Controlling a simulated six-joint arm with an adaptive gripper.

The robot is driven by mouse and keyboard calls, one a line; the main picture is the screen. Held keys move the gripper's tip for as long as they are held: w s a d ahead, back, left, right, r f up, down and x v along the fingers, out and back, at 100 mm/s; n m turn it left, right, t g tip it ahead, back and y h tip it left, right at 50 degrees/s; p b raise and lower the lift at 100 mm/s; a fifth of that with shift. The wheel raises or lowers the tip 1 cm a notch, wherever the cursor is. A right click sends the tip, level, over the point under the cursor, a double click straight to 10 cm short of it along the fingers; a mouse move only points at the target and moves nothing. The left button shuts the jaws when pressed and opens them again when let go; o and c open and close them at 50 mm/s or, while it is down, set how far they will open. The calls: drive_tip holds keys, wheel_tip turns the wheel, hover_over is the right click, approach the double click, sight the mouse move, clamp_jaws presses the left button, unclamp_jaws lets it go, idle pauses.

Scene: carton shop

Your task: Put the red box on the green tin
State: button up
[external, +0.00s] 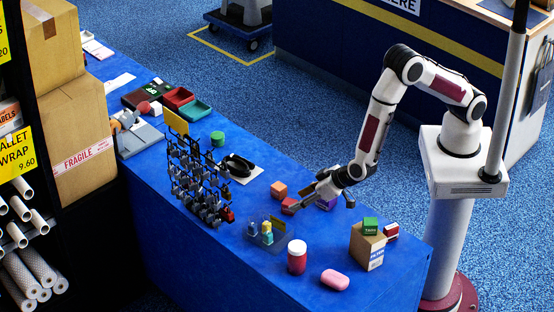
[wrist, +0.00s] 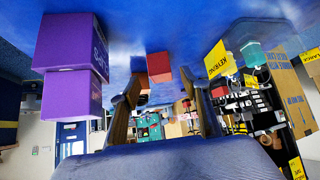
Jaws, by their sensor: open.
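A small red box (external: 289,206) lies on the blue table beside my gripper (external: 306,202). In the wrist view the red box (wrist: 158,67) appears in the gap between the fingertips of my gripper (wrist: 165,100), apart from both fingers. My gripper is open and empty, low over the table. I cannot make the tin out surely in the wrist view.
An orange box (external: 279,189) and a purple box (external: 327,203) stand close to my gripper. A red-and-white jar (external: 297,257), pink bar (external: 335,280) and carton (external: 366,250) are in front.

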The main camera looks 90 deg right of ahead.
sight(292, 202)
drive_tip(key=shift+w+f, duration=0.1)
idle(0.3)
drive_tip(key=shift+x, duration=2.55)
drive_tip(key=shift+w, duration=0.1)
clamp_jaws()
